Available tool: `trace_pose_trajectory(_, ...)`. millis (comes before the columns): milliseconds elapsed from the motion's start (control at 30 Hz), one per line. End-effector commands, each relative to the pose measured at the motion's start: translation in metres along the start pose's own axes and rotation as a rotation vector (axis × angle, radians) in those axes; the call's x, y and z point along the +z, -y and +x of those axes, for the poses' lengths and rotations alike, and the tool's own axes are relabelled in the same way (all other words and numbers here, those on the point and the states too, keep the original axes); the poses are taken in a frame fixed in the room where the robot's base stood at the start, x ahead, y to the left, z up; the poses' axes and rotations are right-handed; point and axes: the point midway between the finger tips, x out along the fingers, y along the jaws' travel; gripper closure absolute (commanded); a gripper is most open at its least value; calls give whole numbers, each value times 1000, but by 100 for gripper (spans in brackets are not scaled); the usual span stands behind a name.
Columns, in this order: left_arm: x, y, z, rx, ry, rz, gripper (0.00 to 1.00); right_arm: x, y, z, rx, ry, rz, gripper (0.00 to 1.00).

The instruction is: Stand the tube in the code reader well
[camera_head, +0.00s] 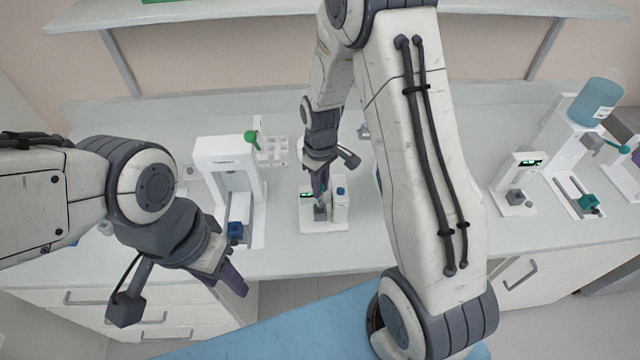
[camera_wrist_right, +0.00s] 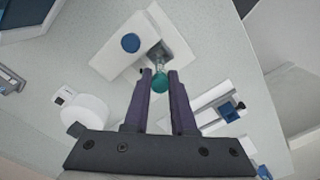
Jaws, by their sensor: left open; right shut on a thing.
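The tube (camera_wrist_right: 160,82) shows its teal cap between the fingertips of my right gripper (camera_wrist_right: 160,76) in the right wrist view. Its clear body points away from the gripper toward the white code reader (camera_wrist_right: 118,60); I cannot tell whether its lower end is inside the well. In the head view the code reader (camera_head: 326,226), with a small green display, stands on the bench with my right gripper (camera_head: 320,190) directly over it, mostly hiding the tube and well. My left gripper (camera_head: 232,282) is open and empty, in front of the bench at the left.
A white device (camera_head: 228,155) with a green knob and a blue block stands left of the reader. At the right are a similar small device with a green display (camera_head: 529,162) and a blue bottle (camera_head: 597,100) on a white stand. My right arm hides the bench centre-right.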

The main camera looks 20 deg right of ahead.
Motion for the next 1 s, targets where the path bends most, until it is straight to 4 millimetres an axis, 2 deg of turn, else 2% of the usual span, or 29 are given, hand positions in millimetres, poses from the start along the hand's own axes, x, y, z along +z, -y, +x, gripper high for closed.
trace_pose_trajectory(1000,0,0,1,0,0,0,50,0,0,5,0,0,0,100)
